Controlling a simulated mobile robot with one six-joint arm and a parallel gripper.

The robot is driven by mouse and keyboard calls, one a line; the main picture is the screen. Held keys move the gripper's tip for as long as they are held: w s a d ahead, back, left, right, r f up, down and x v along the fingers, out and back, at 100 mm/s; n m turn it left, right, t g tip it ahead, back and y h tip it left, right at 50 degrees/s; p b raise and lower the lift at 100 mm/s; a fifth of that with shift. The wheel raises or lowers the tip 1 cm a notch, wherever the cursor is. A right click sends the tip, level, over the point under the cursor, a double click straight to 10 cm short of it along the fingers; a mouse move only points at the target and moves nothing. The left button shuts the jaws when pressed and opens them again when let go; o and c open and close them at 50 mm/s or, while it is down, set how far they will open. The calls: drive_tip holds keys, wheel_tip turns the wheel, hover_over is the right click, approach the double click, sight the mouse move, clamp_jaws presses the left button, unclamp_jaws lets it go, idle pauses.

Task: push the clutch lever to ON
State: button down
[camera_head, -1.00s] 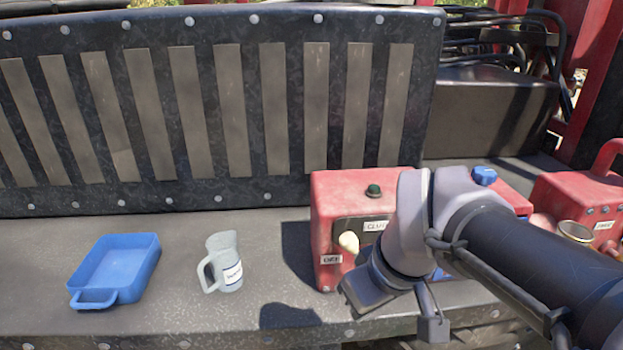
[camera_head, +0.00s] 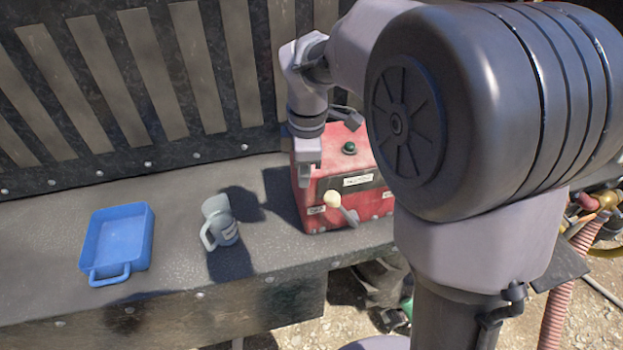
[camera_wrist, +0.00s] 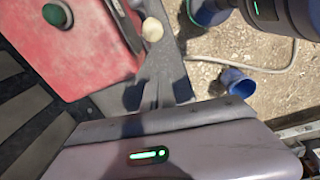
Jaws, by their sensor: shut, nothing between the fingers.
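The clutch lever has a cream knob (camera_head: 332,199) on a short metal stem and sits on the front of a red box (camera_head: 320,222). The knob leans toward the left side of the box's front, near a small white label (camera_head: 316,210) too small to read. In the wrist view the knob (camera_wrist: 152,29) stands out past the box's edge. My gripper (camera_head: 304,182) is shut and empty, pointing down at the box's left side, to the left of the knob. It looks apart from the knob; its exact distance is hard to tell.
A green button (camera_head: 349,148) is on top of the red box. A grey jug (camera_head: 220,226) and a blue tray (camera_head: 146,240) stand on the bench to the left. My arm covers the right side. In the wrist view a blue cup (camera_wrist: 236,82) is on the ground.

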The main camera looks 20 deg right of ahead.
drive_tip(key=d+f, duration=0.3)
drive_tip(key=f, duration=0.4)
drive_tip(key=shift+s+d, duration=0.15)
drive_tip(key=shift+d, duration=0.1)
drive_tip(key=shift+f, duration=0.1)
